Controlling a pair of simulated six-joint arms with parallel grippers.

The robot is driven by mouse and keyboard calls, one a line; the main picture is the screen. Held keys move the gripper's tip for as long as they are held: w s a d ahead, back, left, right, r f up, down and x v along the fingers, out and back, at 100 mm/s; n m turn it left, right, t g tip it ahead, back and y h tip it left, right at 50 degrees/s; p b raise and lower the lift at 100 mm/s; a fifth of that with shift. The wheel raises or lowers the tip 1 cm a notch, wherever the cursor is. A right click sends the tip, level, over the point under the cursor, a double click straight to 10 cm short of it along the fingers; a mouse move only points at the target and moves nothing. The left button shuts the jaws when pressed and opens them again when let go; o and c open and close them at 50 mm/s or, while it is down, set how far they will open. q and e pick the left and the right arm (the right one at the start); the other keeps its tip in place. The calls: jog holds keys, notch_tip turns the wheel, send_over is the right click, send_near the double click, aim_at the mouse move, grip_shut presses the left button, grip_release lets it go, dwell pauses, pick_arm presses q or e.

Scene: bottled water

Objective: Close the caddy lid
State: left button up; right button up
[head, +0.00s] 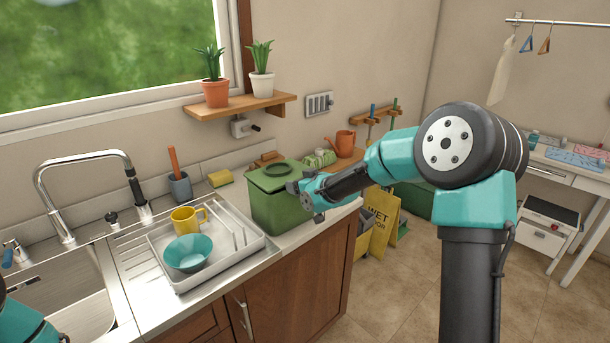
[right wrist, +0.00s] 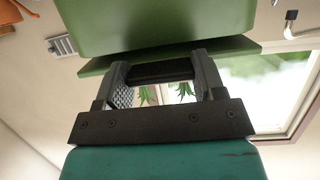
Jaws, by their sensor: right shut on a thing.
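The green caddy (head: 280,212) stands on the counter right of the dish tray. Its green lid (head: 268,171), with a ring shape on top, lies over the opening, nearly level; I cannot tell whether it sits fully down. My right gripper (head: 295,188) is at the lid's front right edge. In the right wrist view, the caddy body (right wrist: 160,22) fills the top and the lid (right wrist: 232,50) shows as a slanted plate below it. There my right gripper (right wrist: 162,72) has its fingers at the lid edge, around a dark bar. My left gripper is out of view.
A white dish tray (head: 223,266) with a yellow mug (head: 187,219) and teal bowl (head: 188,252) is left of the caddy. A yellow sponge (head: 220,178) lies behind the tray. An orange watering can (head: 343,145) stands beyond the caddy.

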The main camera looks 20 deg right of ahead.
jog(key=shift+s+f, duration=0.15)
jog(key=shift+f, duration=0.9)
jog(key=shift+f, duration=0.1)
jog(key=o, duration=1.3)
jog(key=shift+r, duration=0.2)
jog(key=v, duration=1.7)
jog(key=shift+s+d, duration=0.1)
jog(key=shift+s, duration=0.05)
